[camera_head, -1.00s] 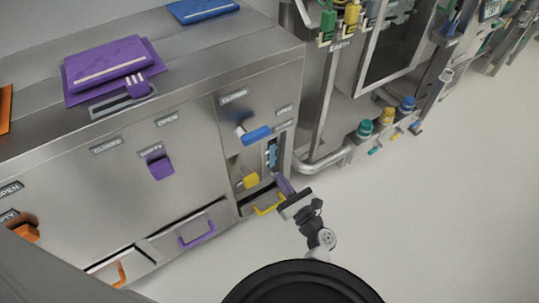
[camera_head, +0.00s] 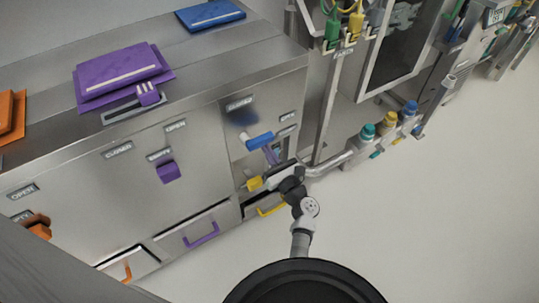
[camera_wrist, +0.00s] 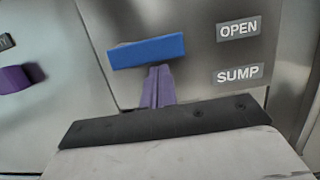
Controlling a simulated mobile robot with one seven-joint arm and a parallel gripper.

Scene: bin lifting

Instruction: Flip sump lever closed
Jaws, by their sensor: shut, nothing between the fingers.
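The blue sump lever (camera_head: 260,139) sticks out from the steel cabinet front, its blue handle pointing right toward the OPEN and SUMP labels. In the wrist view the blue handle (camera_wrist: 148,50) lies nearly level across the upper middle. My gripper (camera_head: 270,153) has purple fingers, shut and empty, just below the blue handle. In the wrist view the fingertips (camera_wrist: 158,70) reach up to the handle's lower edge; I cannot tell whether they touch it. The CLOSED label (camera_head: 239,103) is above and left of the lever, and the OPEN label (camera_wrist: 238,30) is to its right.
A yellow handle (camera_head: 254,184) sits below the lever, with a yellow drawer handle (camera_head: 270,211) lower down. A purple knob (camera_head: 168,172) is to the left. A metal rail (camera_head: 330,164) stands close at the right. The floor on the right is clear.

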